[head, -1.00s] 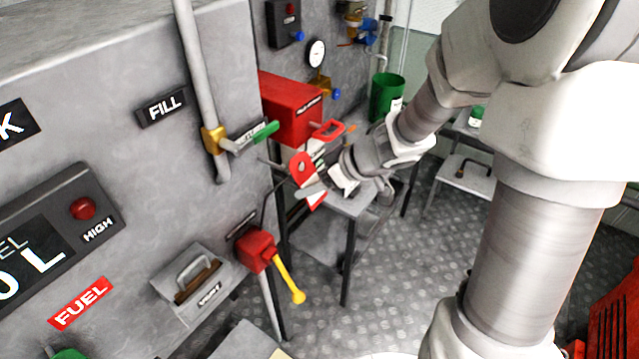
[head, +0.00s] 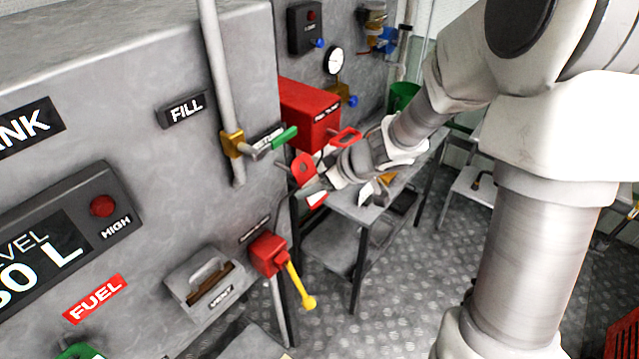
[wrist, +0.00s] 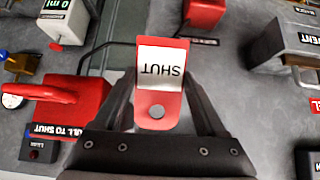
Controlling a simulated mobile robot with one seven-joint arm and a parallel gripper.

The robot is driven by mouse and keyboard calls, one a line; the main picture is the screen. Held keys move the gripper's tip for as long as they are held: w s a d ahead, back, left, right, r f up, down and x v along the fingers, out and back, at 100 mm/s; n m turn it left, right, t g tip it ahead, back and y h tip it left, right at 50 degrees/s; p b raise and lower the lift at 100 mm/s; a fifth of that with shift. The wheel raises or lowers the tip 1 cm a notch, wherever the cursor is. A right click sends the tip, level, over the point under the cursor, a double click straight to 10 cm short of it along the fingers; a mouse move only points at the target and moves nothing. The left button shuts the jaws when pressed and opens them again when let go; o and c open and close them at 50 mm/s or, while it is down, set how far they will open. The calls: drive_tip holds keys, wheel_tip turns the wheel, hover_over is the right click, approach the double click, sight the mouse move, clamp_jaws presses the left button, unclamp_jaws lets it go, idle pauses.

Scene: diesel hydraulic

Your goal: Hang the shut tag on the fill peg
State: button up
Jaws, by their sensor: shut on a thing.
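The shut tag is a red plate with a white SHUT label and a round hole. In the wrist view the shut tag (wrist: 148,88) stands between my fingers, lettering upside down. My gripper (wrist: 160,105) is shut on it. In the head view the tag's red end with the hole (head: 302,168) points up, and my gripper (head: 318,188) holds it in front of the grey panel. The black FILL label (head: 183,109) is on the panel left of the pipe. A thin grey rod (head: 284,167) stands out just left of the tag and may be the peg; contact is unclear.
A brass valve (head: 233,144) with a green handle (head: 285,137) is up and left of the tag. A red box (head: 308,113) with a red pull handle is just above. A red lever unit (head: 268,253) with a yellow handle is below.

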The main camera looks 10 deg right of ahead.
drive_tip(key=b+x, duration=0.2)
drive_tip(key=x, duration=0.1)
drive_tip(key=shift+f, duration=0.4)
drive_tip(key=shift+w+a+f+t+y+b, duration=0.25)
drive_tip(key=shift+t+y+b, duration=0.25)
drive_tip(key=shift+b, duration=1.15)
drive_tip(key=shift+w+a+f+t+y+b, duration=0.15)
drive_tip(key=shift+w+a+t+y+b, duration=0.3)
drive_tip(key=shift+b, duration=1.2)
drive_tip(key=shift+w+a+f+t+y+b, duration=0.15)
drive_tip(key=shift+w+a+t+y+b, duration=0.4)
drive_tip(key=shift+b, duration=1.7)
drive_tip(key=shift+w+a+f+t+y+b, duration=0.25)
drive_tip(key=shift+t+y+b, duration=0.45)
drive_tip(key=shift+b, duration=1.5)
drive_tip(key=shift+a, duration=0.1)
drive_tip(key=o, duration=1.1)
drive_tip(key=shift+o, duration=0.2)
